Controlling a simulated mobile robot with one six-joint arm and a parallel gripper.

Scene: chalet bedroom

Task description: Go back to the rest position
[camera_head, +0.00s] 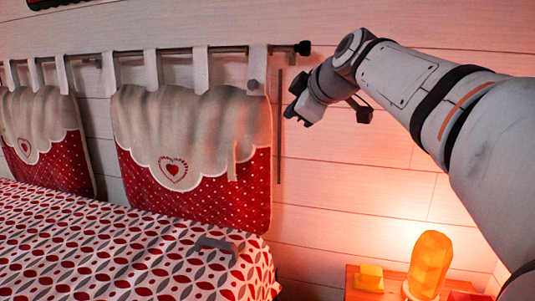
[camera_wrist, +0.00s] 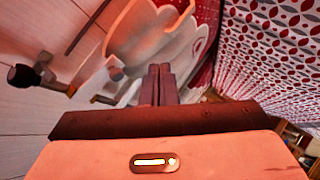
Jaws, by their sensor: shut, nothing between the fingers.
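My gripper (camera_wrist: 159,70) shows in the wrist view with its two dark fingers together and nothing between them. In the head view my arm reaches in from the right, raised in front of the plank wall. Its wrist end (camera_head: 297,112) is bent down and left, just right of the hanging headboard cushion (camera_head: 195,209). The fingers are hard to make out there. In the wrist view the fingers point towards the pale scalloped cushion cloth (camera_wrist: 150,30), with no clear contact.
The bed (camera_head: 110,245) with a red and grey patterned cover fills the lower left. A grey object (camera_head: 214,244) lies on it. A curtain-style rod (camera_head: 228,50) holds the cushions. A glowing orange lamp (camera_head: 430,262) and a yellow block (camera_head: 369,277) stand on a wooden nightstand (camera_head: 357,294) below my arm.

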